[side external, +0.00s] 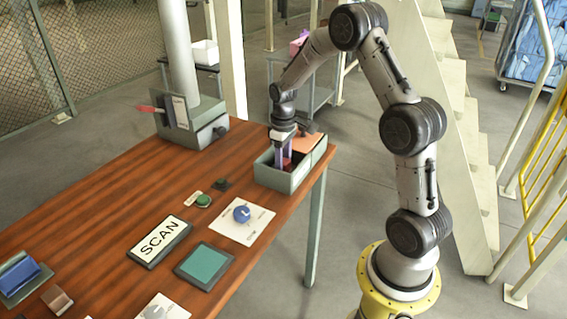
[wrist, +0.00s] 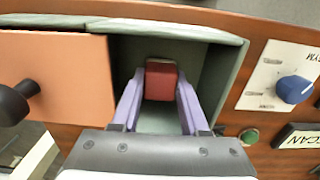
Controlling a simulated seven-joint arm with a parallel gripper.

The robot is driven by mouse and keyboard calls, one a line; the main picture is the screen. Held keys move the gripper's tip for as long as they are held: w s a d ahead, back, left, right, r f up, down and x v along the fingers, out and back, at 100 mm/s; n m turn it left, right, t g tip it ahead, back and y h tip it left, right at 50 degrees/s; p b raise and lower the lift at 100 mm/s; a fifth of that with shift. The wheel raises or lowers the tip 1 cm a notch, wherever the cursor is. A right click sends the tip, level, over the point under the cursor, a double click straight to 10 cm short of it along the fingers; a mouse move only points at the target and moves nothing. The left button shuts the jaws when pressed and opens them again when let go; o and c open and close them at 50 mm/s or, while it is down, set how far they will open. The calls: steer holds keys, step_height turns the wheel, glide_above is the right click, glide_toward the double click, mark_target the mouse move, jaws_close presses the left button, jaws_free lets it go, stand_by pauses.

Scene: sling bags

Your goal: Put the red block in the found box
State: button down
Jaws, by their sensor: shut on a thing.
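The red block (wrist: 161,80) is between the two purple fingers of my gripper (wrist: 160,88), which is shut on it. In the side view my gripper (side external: 286,152) points down into a grey-green open box (side external: 284,184) at the table's far right corner, and a bit of the red block (side external: 287,163) shows there. The block is over or inside the box's open part; whether it touches the floor I cannot tell. An orange lid (wrist: 55,85) with a dark knob covers the left part of the box in the wrist view. No name is readable on the box.
A blue knob on a white plate (side external: 241,211), a green button (side external: 203,200), a SCAN sign (side external: 160,240) and a teal pad (side external: 205,263) lie on the wooden table (side external: 105,200). A grey post base with a red lever (side external: 150,109) stands at the back.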

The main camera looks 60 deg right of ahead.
steer(key=shift+f, duration=0.1)
steer(key=shift+c, duration=2.1)
jaws_free()
step_height(320, 180, up, 12)
steer(key=s+a+r+t, duration=0.1)
steer(key=s+a+r, duration=0.3)
steer(key=a+r, duration=0.25)
steer(key=s+a+t, duration=0.2)
steer(key=s+a, duration=0.4)
steer(key=s, duration=0.2)
steer(key=s+a+t, duration=0.2)
steer(key=s+a, duration=0.4)
steer(key=s, duration=0.3)
steer(key=shift+s+a+r+t, duration=0.25)
steer(key=shift+s+r+t, duration=0.05)
steer(key=shift+r, duration=0.05)
